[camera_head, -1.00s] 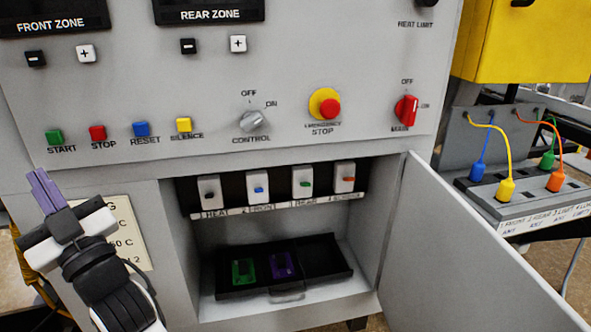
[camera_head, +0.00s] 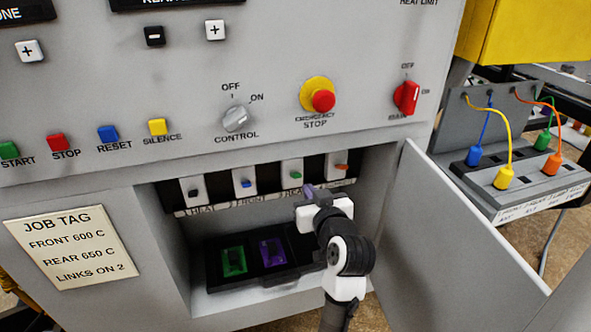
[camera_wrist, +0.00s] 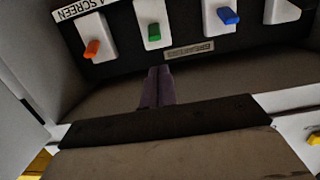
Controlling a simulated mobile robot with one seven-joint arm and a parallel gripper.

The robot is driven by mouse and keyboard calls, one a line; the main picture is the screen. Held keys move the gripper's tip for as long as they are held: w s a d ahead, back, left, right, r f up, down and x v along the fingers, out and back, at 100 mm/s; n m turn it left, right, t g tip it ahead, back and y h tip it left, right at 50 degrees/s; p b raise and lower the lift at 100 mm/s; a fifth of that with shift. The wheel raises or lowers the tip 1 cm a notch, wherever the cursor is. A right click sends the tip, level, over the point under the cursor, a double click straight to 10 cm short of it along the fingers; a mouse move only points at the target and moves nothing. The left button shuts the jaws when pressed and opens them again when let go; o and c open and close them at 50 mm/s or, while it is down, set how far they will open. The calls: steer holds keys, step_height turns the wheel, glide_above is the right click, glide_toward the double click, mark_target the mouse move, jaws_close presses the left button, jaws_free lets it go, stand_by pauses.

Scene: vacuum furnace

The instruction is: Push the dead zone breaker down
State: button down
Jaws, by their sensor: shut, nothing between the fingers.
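A row of breakers sits in the open lower bay: black-levered heat (camera_head: 193,192), blue-levered front (camera_head: 246,183), green-levered rear (camera_head: 296,175) and orange-levered screen (camera_head: 341,166). The frames do not show which zone is dead. The wrist view shows the orange (camera_wrist: 92,48), green (camera_wrist: 154,33) and blue (camera_wrist: 228,15) levers. My gripper (camera_head: 308,191) is shut and empty, with its purple fingertips just below the green-levered breaker, partly covering the label strip. In the wrist view, the fingertips (camera_wrist: 158,75) point toward the green lever and appear apart from it.
A black tray (camera_head: 270,283) with green and purple pieces lies on the bay floor under my arm. The open door (camera_head: 460,230) stands close on the right. The emergency stop (camera_head: 323,100) and red main switch (camera_head: 406,96) are above the bay.

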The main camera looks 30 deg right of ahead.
mark_target(293, 174)
steer(key=shift+w, duration=0.15)
steer(key=p+x, duration=0.2)
steer(key=x, duration=0.7)
steer(key=shift+w, duration=0.4)
steer(key=shift+f, duration=0.2)
